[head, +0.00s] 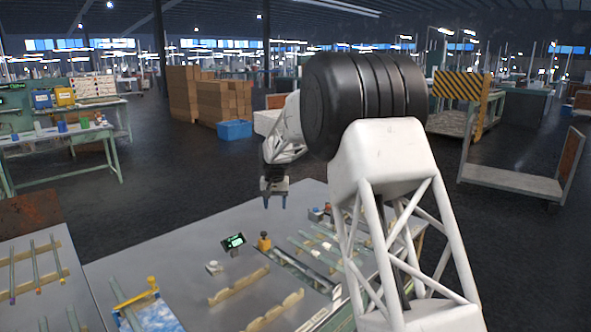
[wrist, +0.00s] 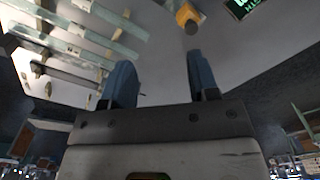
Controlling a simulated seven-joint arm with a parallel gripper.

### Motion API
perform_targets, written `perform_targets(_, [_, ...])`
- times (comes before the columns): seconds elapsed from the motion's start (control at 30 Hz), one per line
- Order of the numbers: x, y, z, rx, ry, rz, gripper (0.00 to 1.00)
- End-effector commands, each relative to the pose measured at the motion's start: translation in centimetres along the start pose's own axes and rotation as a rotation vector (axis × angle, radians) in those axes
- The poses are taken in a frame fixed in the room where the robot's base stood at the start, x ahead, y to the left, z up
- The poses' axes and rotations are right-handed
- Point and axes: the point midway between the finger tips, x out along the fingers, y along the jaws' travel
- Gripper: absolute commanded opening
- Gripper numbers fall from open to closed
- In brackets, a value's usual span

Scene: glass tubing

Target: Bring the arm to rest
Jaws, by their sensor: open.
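My gripper (head: 274,203) is raised over the far edge of the grey bench (head: 190,262) in the head view, with its fingers pointing down. In the wrist view the two blue fingers of my gripper (wrist: 163,85) stand apart with nothing between them. My white arm with its black joint fills the right middle of the head view and hides part of the bench.
On the bench are a small green-lit display (head: 233,242), a yellow-orange block (head: 264,241), a wooden notched rack (head: 238,285) and glass tubes on rails (head: 318,246). A side table with tubes (head: 38,268) stands left. Cardboard boxes (head: 208,95) stand far behind.

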Motion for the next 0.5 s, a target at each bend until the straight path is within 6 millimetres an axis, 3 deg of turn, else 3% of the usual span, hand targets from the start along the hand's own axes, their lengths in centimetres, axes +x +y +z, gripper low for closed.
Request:
perform_targets(0.1, [-2.3, 1.8, 2.1, 0.003, 0.009, -0.002, 0.55])
perform_targets(0.5, [-8.3, 7.1, 9.5, 0.006, 0.038, -0.005, 0.55])
